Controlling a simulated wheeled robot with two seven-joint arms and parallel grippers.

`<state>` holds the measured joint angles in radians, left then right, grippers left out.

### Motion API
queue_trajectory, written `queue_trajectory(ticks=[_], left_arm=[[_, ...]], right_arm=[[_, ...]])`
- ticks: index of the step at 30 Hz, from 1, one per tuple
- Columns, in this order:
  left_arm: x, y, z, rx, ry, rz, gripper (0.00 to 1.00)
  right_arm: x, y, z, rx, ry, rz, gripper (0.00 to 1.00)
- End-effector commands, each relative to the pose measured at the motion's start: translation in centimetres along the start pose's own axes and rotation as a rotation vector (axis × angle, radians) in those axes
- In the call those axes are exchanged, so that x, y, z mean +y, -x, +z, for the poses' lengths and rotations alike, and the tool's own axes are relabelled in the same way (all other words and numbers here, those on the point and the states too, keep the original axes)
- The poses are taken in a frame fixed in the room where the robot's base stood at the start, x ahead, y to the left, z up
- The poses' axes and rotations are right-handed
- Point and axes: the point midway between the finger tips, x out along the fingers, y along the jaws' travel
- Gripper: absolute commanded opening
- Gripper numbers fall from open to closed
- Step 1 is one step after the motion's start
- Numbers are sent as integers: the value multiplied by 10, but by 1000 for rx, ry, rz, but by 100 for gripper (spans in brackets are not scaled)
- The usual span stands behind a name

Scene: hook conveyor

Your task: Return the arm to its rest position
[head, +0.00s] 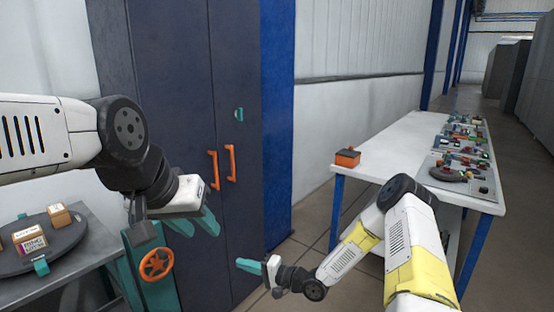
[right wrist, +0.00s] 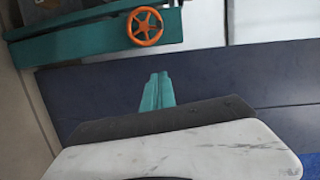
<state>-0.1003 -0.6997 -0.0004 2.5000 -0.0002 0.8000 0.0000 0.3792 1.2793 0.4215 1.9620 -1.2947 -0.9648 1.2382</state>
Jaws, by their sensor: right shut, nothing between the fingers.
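My right arm (head: 345,252) reaches in from the lower right of the head view, white and yellow. Its gripper (head: 240,264) is low in front of the dark cabinet, with teal fingers pointing left. In the right wrist view the two teal fingers (right wrist: 157,92) lie together, shut with nothing between them. My left arm (head: 50,135) comes in from the left. Its gripper (head: 204,232) hangs in front of the cabinet, its teal fingers apart and empty.
The dark cabinet (head: 175,70) has orange handles (head: 231,163). An orange handwheel (head: 156,264) on a teal frame also shows in the right wrist view (right wrist: 145,26). A round turntable (head: 70,245) with boxes stands left. A white table (head: 385,143) holds an orange-black box (head: 347,157) and several parts.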

Motion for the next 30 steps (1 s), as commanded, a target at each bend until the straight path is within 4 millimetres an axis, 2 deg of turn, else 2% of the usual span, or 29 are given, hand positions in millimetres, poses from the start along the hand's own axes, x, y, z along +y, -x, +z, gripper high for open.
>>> queue_trajectory(ticks=[11,17,21,24,27,30], left_arm=[[0,0,0,0,0,0,36],[0,0,0,0,0,0,36],[0,0,0,0,0,0,36],[0,0,0,0,0,0,36],[0,0,0,0,0,0,36],[0,0,0,0,0,0,36]], right_arm=[[-13,18,-37,18,196,217,0],[-37,45,-72,43,370,421,0],[-72,83,-102,74,519,622,0],[-103,116,-115,97,602,759,0],[-137,150,-121,120,664,885,0],[-172,186,-118,139,703,995,0]])
